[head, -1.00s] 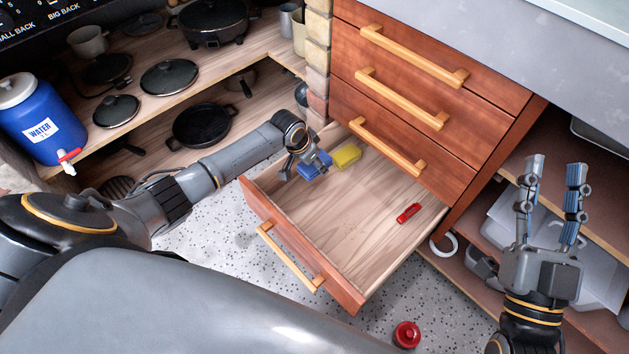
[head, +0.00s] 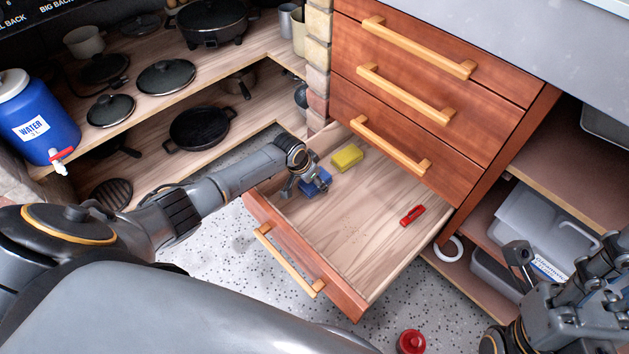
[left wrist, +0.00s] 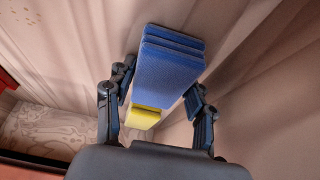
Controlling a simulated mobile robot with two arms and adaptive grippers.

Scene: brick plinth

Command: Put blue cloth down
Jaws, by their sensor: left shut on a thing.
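The blue cloth (head: 318,186) is a folded bundle, held low over the left part of the open drawer (head: 362,209). My left gripper (head: 311,184) is shut on it. In the left wrist view the cloth (left wrist: 170,75) shows several stacked layers between the two fingers of the left gripper (left wrist: 163,92). I cannot tell whether the cloth touches the drawer bottom. My right gripper (head: 562,262) is at the lower right, empty, with its fingers apart and partly cut off by the picture edge.
A yellow sponge (head: 347,157) lies at the back of the drawer, and a red object (head: 412,215) lies at its right. The drawer middle is bare. Closed drawers (head: 420,110) stand above. A red round object (head: 411,342) is on the floor.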

